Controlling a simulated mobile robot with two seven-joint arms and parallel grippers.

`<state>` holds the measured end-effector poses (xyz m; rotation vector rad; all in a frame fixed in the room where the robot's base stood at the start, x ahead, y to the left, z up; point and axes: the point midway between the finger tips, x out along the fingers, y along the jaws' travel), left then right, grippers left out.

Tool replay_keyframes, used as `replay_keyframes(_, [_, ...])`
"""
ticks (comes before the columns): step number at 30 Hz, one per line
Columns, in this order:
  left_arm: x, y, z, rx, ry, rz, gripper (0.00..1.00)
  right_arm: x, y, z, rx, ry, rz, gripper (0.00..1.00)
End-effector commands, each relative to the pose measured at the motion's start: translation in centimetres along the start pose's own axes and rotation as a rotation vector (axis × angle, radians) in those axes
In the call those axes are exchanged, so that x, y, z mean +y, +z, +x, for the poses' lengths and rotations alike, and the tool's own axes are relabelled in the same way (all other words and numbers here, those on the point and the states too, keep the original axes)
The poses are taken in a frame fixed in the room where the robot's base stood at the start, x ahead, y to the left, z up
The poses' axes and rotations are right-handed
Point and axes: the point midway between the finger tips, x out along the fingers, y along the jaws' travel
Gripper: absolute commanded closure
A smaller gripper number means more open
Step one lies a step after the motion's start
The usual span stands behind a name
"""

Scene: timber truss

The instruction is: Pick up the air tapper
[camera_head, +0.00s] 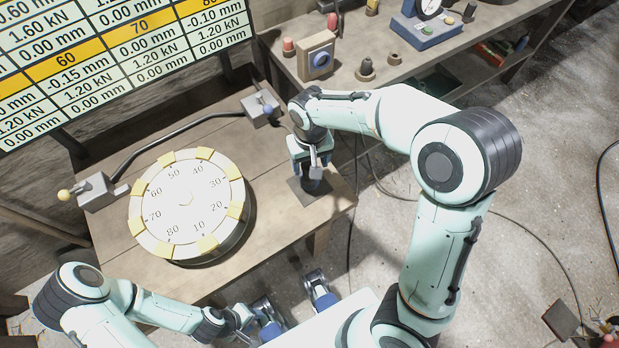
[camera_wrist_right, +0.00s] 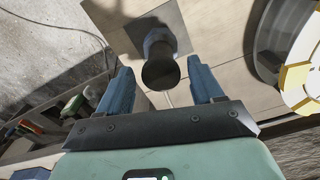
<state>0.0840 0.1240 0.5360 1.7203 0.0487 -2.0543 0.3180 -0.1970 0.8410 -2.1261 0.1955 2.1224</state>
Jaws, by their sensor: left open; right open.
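The air tapper, which I take to be the dark upright tool (camera_wrist_right: 160,66), stands on a square grey plate at the right end of the wooden table. In the head view, the air tapper (camera_head: 314,186) is partly hidden by my right gripper (camera_head: 311,169). My right gripper is open above it. In the right wrist view, the tool's dark round end shows between the two blue fingers (camera_wrist_right: 166,88), with a gap on each side. My left gripper (camera_head: 262,322) is low at the front, away from the tool; its fingers are hard to make out.
A round numbered dial (camera_head: 186,200) sits on the table left of the tool. A lever box with a yellow knob (camera_head: 97,191) and one with a blue knob (camera_head: 262,110) stand at the table's edges. A bench (camera_head: 400,72) with small parts is behind.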

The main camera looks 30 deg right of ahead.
Motion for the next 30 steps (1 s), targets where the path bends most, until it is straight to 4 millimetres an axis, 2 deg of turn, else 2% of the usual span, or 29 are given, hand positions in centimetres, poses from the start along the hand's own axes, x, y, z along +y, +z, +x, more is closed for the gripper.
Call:
replay_keyframes(3, [-0.1, -0.1, 0.3, 0.003, 0.001, 0.0, 0.57, 0.0, -0.2, 2.2, -0.005, 0.004, -0.001, 0.34])
replay_keyframes(7, [-0.1, -0.3, 0.5, 0.007, 0.002, 0.001, 0.57, 0.0, -0.3, 3.7, -0.003, 0.002, 0.0, 0.34])
replay_keyframes(16, [-0.1, -0.3, 0.5, 0.009, 0.002, 0.001, 0.57, 0.0, -0.3, 4.2, -0.001, 0.001, -0.001, 0.34])
replay_keyframes(17, [-0.1, -0.3, 0.5, 0.009, 0.002, 0.001, 0.57, 0.0, -0.3, 4.2, -0.001, 0.001, -0.001, 0.4])
replay_keyframes(22, [-0.1, -0.3, 0.5, 0.009, 0.002, 0.001, 0.57, 0.0, -0.3, 4.1, -0.001, 0.001, -0.001, 0.96])
replay_keyframes(23, [-0.1, -0.3, 0.5, 0.009, 0.002, 0.001, 0.57, 0.0, -0.3, 4.1, -0.001, 0.001, -0.001, 1.0])
replay_keyframes(30, [-0.1, -0.3, 0.5, 0.009, 0.002, 0.001, 0.57, 0.0, -0.3, 4.0, 0.001, 0.0, -0.001, 1.0])
